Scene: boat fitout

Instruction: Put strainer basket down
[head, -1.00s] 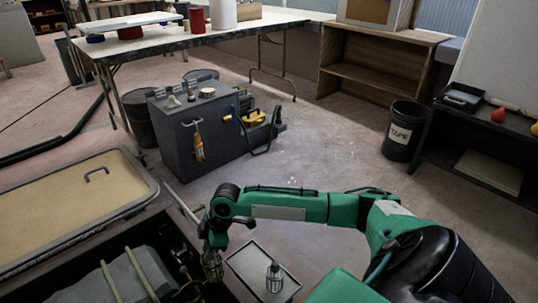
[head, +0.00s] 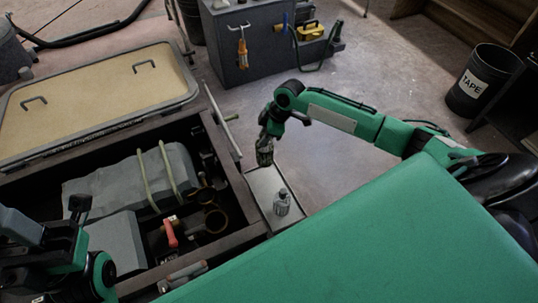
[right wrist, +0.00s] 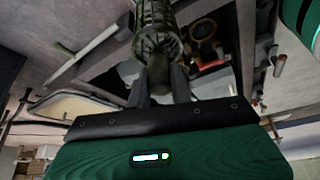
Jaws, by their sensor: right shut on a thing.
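The strainer basket (head: 264,153) is a dark mesh cylinder held by my right gripper (head: 270,132). It hangs beside the open bilge compartment, over or just beyond the far end of a pale tray (head: 262,184); I cannot tell its height above it. In the right wrist view the basket (right wrist: 157,30) sits between the two fingers of the right gripper (right wrist: 160,85), which are shut on its narrow end. My left gripper (head: 79,205) is at the lower left, over the compartment's near left side; its fingers are too unclear to tell their state.
A small grey bottle-like part (head: 282,204) stands on the tray's near half. The open compartment (head: 190,235) holds grey blocks, a red-handled valve (head: 170,233) and a ring-shaped housing (head: 215,220). A beige hatch lid (head: 95,90) lies behind. The tray's far half looks clear.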

